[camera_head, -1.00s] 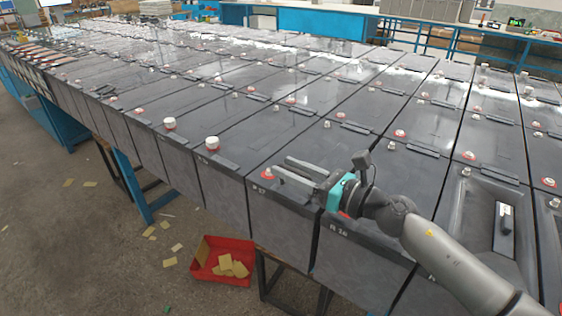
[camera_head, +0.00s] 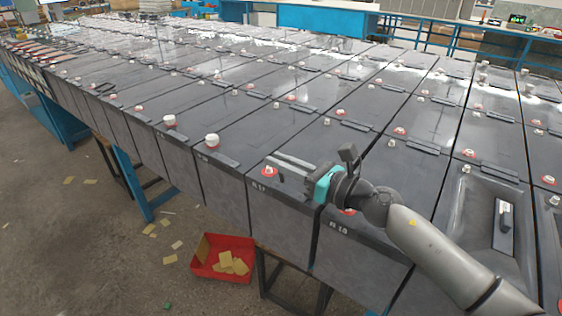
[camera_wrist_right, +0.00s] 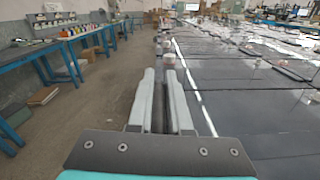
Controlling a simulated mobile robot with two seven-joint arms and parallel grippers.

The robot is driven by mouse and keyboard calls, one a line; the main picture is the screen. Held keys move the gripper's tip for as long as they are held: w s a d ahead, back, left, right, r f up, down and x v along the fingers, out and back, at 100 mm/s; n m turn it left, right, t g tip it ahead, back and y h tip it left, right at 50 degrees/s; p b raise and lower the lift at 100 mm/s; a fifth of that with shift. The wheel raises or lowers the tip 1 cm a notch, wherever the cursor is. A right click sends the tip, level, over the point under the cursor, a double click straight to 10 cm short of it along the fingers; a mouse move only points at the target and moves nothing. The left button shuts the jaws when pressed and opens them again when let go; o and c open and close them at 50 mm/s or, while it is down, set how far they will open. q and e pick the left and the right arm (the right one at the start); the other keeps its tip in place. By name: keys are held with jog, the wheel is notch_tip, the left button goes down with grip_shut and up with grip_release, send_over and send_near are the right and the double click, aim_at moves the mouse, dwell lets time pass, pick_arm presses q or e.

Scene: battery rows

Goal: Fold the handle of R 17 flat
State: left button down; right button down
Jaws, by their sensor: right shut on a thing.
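Battery R 17 (camera_head: 240,203) is a dark grey block at the near edge of the rows, with part of its label showing on the front. A red-ringed terminal (camera_head: 269,171) sits at its near left corner. My right gripper (camera_head: 274,160) lies low over its lid, fingers close together and pointing left. In the right wrist view, the gripper (camera_wrist_right: 160,76) is shut on a thin dark strip, the handle (camera_wrist_right: 158,118), between the pale fingers. In the head view the fingers hide most of the handle, so its tilt cannot be told. My left gripper is not in view.
White-capped terminals (camera_head: 211,140) rise from lids to the left. Several batteries fill the rows behind. A red bin (camera_head: 222,259) with yellow cards sits on the floor below the near edge.

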jog(key=shift+m, duration=0.3)
jog(key=shift+w+d+m+p, duration=0.2)
jog(key=shift+w+m+p, duration=0.1)
jog(key=shift+m, duration=0.3)
jog(key=shift+w+d+m+p, duration=0.2)
jog(key=shift+w+m, duration=0.1)
jog(key=shift+m, duration=0.3)
jog(key=shift+w+d+f+m, duration=0.15)
jog(key=shift+w+d+m, duration=0.25)
jog(key=shift+m, duration=0.6)
jog(key=shift+w+d+f+m, duration=0.15)
jog(key=shift+w+m, duration=0.3)
jog(key=shift+m, duration=0.55)
jog(key=c, duration=0.9)
grip_release()
jog(key=shift+d+r, duration=0.1)
jog(key=v, duration=1.5)
jog(key=shift+d, duration=0.1)
